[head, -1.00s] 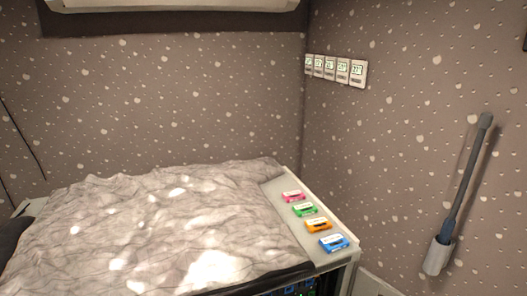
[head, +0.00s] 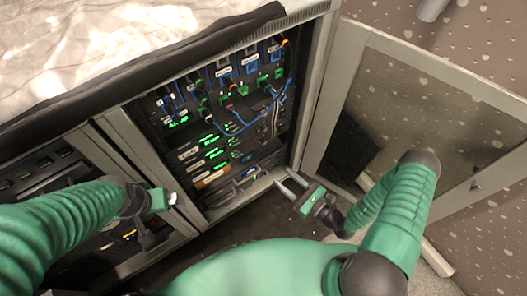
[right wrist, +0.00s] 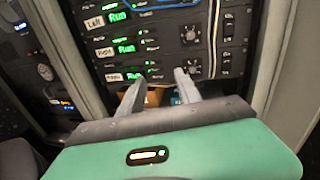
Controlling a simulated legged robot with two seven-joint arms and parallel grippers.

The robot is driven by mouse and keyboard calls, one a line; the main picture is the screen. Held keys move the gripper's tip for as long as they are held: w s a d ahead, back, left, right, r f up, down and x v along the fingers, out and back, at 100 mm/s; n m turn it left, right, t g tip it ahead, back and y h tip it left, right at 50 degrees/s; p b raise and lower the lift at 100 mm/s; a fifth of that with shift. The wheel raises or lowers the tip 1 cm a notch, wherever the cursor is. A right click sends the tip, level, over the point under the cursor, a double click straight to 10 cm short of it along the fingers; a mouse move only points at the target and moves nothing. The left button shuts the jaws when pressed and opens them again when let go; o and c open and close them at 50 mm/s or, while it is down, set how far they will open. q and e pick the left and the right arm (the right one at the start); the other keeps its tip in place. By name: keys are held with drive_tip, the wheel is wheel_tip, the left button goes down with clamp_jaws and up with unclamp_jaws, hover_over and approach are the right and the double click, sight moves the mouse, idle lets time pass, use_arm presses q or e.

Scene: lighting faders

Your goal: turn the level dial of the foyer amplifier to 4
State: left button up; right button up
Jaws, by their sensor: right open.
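In the right wrist view, three stacked amplifiers have green "Run" displays; the upper two labels read Left and Right. The lowest amplifier (right wrist: 160,76) has a label too small to read, so I cannot confirm it is the foyer one. Its round dark dial (right wrist: 193,63) is at the right, partly behind my right finger; its setting is unreadable. The stack also shows in the head view (head: 212,154). My right gripper (head: 281,181) is open and empty, in front of the rack's lower right; its fingers (right wrist: 160,85) point at the lowest amplifier. My left gripper (head: 170,199) is at the rack's left, its jaws unclear.
Blue cables (head: 262,118) hang in the rack's upper part. A second bay (head: 40,170) lies to the left. A pale crumpled cover (head: 100,40) lies on top.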

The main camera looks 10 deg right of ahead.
sight(265, 143)
drive_tip(key=w+d+f+m+t+h, duration=0.1)
drive_tip(key=d+f+m+t+h, duration=0.15)
drive_tip(key=f+m+h, duration=0.2)
use_arm(q)
drive_tip(key=s+b+x, duration=0.1)
drive_tip(key=b+x, duration=0.5)
drive_tip(key=x, duration=0.1)
drive_tip(key=shift+a+f, duration=0.25)
drive_tip(key=shift+f, duration=0.1)
use_arm(e)
drive_tip(key=shift+n+g, duration=0.25)
drive_tip(key=shift+n, duration=0.1)
drive_tip(key=x, duration=1.6)
drive_tip(key=shift+w+d+f, duration=0.3)
drive_tip(key=shift+w+d, duration=0.05)
drive_tip(key=shift+w, duration=0.05)
drive_tip(key=shift+c, duration=0.4)
clamp_jaws()
